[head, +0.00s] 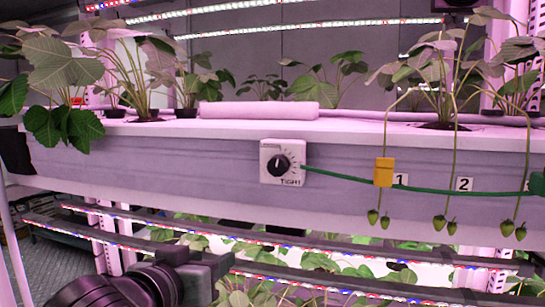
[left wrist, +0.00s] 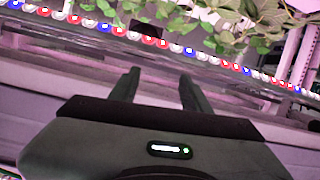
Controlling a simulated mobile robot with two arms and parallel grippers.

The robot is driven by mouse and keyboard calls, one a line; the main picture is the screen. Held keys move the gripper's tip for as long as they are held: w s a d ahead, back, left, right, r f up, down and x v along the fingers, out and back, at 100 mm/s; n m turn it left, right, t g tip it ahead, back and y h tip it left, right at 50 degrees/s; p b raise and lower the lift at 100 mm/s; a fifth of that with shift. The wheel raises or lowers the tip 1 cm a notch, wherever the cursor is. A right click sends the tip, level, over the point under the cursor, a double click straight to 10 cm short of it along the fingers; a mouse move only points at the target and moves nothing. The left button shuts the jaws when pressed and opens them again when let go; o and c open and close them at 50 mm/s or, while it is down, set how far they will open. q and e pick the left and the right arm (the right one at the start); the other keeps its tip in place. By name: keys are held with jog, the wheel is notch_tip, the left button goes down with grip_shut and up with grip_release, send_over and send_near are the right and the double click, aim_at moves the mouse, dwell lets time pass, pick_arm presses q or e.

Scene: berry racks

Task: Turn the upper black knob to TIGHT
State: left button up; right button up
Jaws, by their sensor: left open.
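The black knob (head: 279,165) sits on a white square plate (head: 268,150) on the front face of the upper trough. Tick marks run around its right side and the word TIGHT is printed below it. Its exact pointer direction is too small to tell. My left gripper (head: 208,270) is low in the head view, below and left of the knob and well apart from it. In the left wrist view its two dark fingers (left wrist: 160,84) are spread with nothing between them. The knob is not seen in that view. My right gripper is not in view.
Green berries (head: 439,223) hang in front of the trough (head: 200,160) at right. LED strips (head: 140,220) and plants lie below. The space before the knob is clear.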

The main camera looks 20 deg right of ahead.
pick_arm(q)
jog(key=s+d+r+m+t+h, duration=0.1)
jog(key=s+d+r+m+h, duration=0.15)
jog(key=s+r, duration=0.65)
jog(key=m+t+p, duration=0.1)
jog(key=m, duration=0.1)
send_near(276, 168)
jog(key=p+x, duration=0.3)
jog(key=x, duration=0.4)
jog(key=shift+a+r+p, duration=0.1)
jog(key=shift+r+p, duration=0.05)
jog(key=shift+p, duration=0.25)
jog(key=shift+w+d, duration=0.5)
jog(key=shift+w, duration=0.05)
grip_shut()
